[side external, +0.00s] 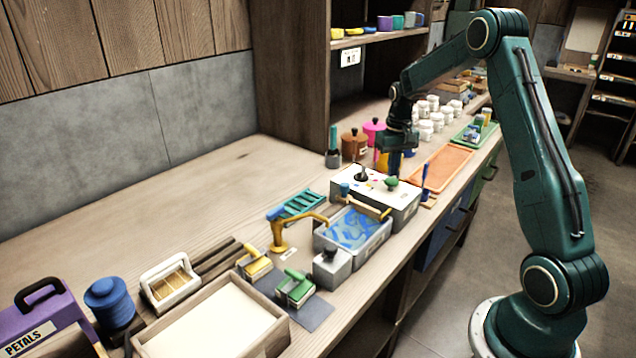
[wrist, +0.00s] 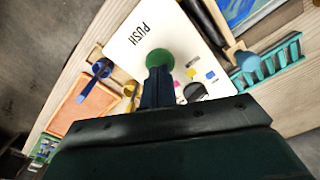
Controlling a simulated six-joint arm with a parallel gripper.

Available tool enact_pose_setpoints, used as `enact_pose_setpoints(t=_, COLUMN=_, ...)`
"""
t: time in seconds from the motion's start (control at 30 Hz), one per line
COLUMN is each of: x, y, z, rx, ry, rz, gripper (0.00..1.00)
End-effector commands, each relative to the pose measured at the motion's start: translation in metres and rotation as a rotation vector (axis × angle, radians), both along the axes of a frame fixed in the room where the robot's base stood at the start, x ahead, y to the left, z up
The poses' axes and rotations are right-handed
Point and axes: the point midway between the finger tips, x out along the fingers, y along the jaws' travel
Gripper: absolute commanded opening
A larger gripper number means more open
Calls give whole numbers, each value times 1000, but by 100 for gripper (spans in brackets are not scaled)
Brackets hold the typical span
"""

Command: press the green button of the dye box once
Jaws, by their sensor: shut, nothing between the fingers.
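The dye box (side external: 402,202) is a white-topped box on the bench, left of and below my arm in the side view. Its round green button (side external: 391,182) is on the top, near the back right. My gripper (side external: 394,171) is shut and empty, pointing down just above the button. My shut fingertips (wrist: 158,70) overlap the button's near edge there. I cannot tell whether they touch it.
A dark knob (side external: 362,174) stands on the box top, left of the button. A blue-stained tray (side external: 352,250) is in front of the box. An orange tray (side external: 443,165) and a blue-handled tool (side external: 425,178) lie to its right. Pots (side external: 354,141) stand behind.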

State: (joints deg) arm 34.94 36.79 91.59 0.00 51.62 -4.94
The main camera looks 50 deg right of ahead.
Motion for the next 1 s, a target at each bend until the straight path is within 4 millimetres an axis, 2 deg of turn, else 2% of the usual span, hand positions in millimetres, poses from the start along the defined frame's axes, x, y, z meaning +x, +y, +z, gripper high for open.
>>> enact_pose_setpoints(t=0.63, x=0, y=0, z=46, rx=-1, ry=-2, rz=0, gripper=0)
enact_pose_setpoints(t=1.0, x=0, y=0, z=50, rx=0, ry=0, rz=0, gripper=0)
